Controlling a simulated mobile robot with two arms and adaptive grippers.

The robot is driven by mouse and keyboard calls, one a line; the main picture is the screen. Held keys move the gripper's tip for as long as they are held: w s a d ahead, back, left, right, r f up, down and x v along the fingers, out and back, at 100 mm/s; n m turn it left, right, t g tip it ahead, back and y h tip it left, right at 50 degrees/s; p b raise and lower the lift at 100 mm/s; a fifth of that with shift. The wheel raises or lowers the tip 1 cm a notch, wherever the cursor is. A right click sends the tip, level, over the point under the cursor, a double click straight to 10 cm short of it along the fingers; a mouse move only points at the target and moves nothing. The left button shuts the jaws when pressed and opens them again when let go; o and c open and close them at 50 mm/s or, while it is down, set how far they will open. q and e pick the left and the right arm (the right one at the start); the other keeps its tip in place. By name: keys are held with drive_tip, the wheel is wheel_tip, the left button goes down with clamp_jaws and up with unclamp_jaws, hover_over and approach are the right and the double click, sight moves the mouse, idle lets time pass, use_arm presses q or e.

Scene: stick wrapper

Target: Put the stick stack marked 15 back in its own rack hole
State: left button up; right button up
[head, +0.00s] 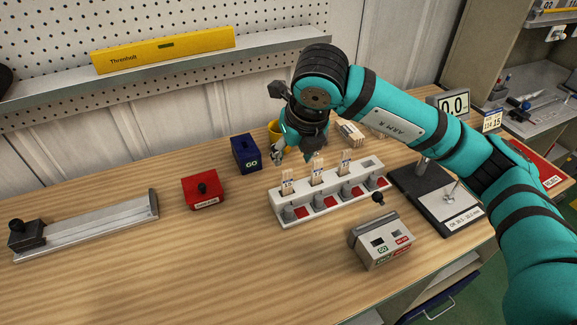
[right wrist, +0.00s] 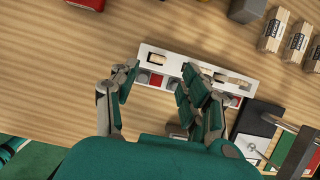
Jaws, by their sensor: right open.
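The white rack (head: 335,193) stands mid-table with red squares and grey knobs along its front. Three pale stick stacks stand upright in it: left (head: 288,188), middle (head: 317,177) and right (head: 345,167). Their tags are small; the left one seems to read 15. The rack's far-right slot (head: 370,164) looks empty. My right gripper (head: 292,157) is open and empty, behind the rack's left part in the head view. In the right wrist view its spread fingers (right wrist: 160,78) overlap the rack (right wrist: 150,53), hiding part of it.
A grey gauge box (head: 380,241) is in front, a dark-based stand (head: 435,196) right. The front-left table is clear.

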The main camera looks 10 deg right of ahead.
drive_tip(key=v, duration=0.3)
drive_tip(key=shift+s+r, duration=0.15)
drive_tip(key=shift+r, duration=0.2)
